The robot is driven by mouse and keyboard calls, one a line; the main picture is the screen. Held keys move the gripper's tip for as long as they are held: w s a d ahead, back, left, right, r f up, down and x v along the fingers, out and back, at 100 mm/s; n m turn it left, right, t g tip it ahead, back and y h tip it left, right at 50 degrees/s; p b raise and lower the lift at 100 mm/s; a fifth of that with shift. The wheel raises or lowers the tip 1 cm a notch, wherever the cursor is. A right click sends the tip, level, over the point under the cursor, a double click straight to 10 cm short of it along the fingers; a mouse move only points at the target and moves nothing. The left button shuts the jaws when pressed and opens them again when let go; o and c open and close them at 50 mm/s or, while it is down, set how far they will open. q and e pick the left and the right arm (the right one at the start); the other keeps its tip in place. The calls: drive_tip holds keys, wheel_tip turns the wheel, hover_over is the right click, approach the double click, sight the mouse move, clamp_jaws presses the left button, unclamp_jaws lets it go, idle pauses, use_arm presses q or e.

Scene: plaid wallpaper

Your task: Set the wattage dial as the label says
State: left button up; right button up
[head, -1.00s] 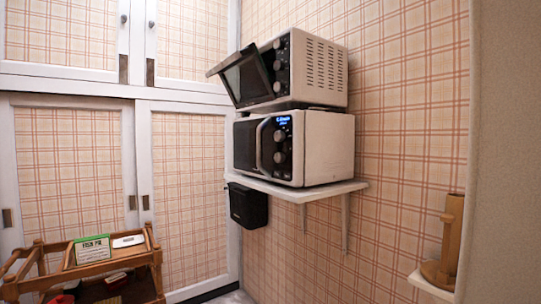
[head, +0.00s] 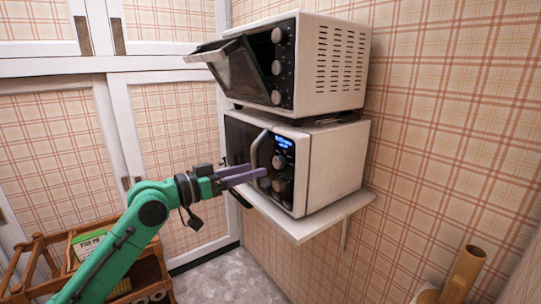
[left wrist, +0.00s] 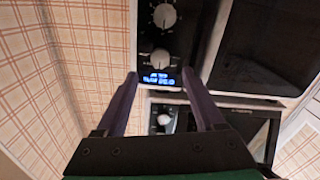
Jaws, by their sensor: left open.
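A white microwave (head: 335,155) with a dark front stands on a wall shelf. Its front has a lit blue display (head: 284,142) and an upper dial (head: 279,162) above a lower dial (head: 279,185). In the upside-down left wrist view, the upper dial (left wrist: 160,58) is beside the display (left wrist: 160,79) and the lower dial (left wrist: 164,15) is farther up. Their markings are too small to read. My left gripper (head: 258,171) is open, its purple fingers pointing at the panel just in front of the dials, nothing between them. A green-and-white label card (head: 87,245), partly hidden by my arm, begins "FISH P".
A toaster oven (head: 335,65) with three knobs and a tilted-open door (head: 232,72) sits above the microwave. The shelf (head: 300,228) juts out below. A wooden trolley (head: 60,240) stands lower left. A wooden holder (head: 465,270) is at lower right.

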sight(276, 164)
use_arm(q)
drive_tip(key=p+x, duration=0.1)
drive_tip(key=x, duration=0.5)
drive_tip(key=shift+w, duration=0.1)
drive_tip(key=shift+w+d+p, duration=0.15)
drive_tip(key=shift+d+p, duration=0.15)
drive_tip(key=shift+d, duration=0.05)
drive_tip(key=shift+f, duration=0.1)
clamp_jaws()
